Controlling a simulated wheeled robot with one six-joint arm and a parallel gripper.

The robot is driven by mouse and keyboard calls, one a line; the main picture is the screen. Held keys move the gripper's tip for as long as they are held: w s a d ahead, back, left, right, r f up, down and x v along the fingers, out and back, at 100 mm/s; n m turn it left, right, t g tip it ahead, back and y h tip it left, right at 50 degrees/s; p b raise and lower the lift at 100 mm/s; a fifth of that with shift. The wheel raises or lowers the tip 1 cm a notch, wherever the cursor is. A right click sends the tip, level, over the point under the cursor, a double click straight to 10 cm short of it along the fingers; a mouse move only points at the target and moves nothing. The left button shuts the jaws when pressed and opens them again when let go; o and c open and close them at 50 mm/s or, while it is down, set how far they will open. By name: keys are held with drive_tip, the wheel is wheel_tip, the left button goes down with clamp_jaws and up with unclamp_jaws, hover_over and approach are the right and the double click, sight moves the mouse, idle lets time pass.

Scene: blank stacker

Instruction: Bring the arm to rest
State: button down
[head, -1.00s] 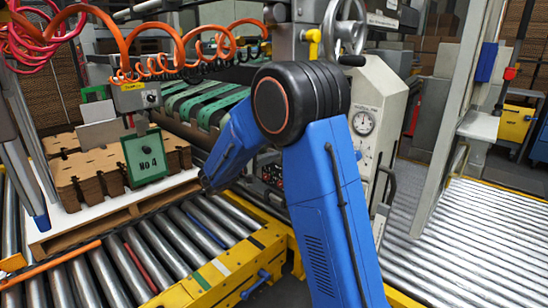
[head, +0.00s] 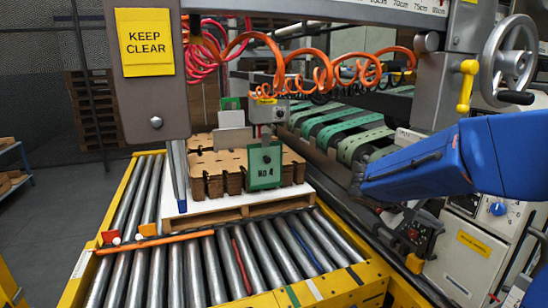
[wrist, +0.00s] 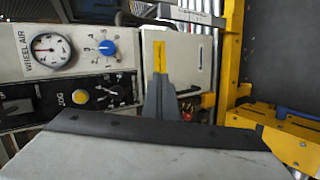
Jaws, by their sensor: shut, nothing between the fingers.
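My arm (head: 430,165) reaches in from the right in the head view, its blue link pointing left beside the machine. My gripper (wrist: 165,90) shows in the wrist view as narrow grey fingers pointing up the picture. The fingers are together with nothing between them. Behind them is a pale machine panel with a yellow label; I cannot tell how close it is. In the head view I cannot make out the gripper's fingers.
A gauge (wrist: 47,48) and knobs sit on the panel left of the gripper. A yellow frame (wrist: 232,60) stands to its right. In the head view, stacked brown blanks (head: 225,172) with a green No 4 card (head: 264,165) rest on a pallet over rollers (head: 200,270).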

drive_tip(key=s+a+f+t+y, duration=0.2)
drive_tip(key=s+a+y, duration=0.4)
drive_tip(key=s, duration=0.6)
drive_tip(key=s+a+f+t+y, duration=0.1)
drive_tip(key=s+a+f+y, duration=0.2)
drive_tip(key=s+a+y, duration=0.3)
drive_tip(key=s+a, duration=0.4)
drive_tip(key=s, duration=0.2)
drive_tip(key=shift+s+t, duration=0.35)
drive_tip(key=shift+t, duration=0.05)
